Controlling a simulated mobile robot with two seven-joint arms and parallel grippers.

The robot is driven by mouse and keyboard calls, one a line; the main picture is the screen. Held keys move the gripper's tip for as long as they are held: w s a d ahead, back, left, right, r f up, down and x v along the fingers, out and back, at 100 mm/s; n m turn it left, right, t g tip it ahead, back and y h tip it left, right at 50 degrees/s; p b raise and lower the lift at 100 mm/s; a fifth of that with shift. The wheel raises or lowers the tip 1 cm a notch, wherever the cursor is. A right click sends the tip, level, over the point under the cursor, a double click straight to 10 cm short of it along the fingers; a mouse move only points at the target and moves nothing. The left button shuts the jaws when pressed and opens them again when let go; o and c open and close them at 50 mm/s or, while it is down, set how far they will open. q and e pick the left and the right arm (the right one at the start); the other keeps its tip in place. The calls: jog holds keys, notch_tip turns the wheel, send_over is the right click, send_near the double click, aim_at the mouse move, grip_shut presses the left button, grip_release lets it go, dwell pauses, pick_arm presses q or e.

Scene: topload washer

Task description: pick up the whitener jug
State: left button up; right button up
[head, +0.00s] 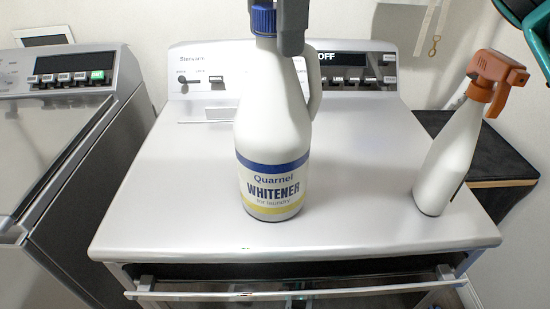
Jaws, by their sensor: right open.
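The whitener jug (272,130) is white with a blue cap (263,20) and a blue and yellow label. It stands upright on the white machine's top (360,190), near the middle, with its handle to the right. My right gripper (277,24) comes in from the top edge and is open around the cap and neck. One dark grey finger overlaps the right side of the cap; most of the gripper is cut off by the frame. Whether the fingers touch the jug cannot be told. My left gripper is not in view.
A white spray bottle with an orange-brown trigger (455,140) stands at the machine's right edge. The control panel (345,75) is behind the jug. Another grey machine (60,130) stands at left.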

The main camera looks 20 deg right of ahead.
jog(key=shift+f, duration=0.4)
grip_shut()
dwell(0.4)
jog(key=shift+r, duration=0.25)
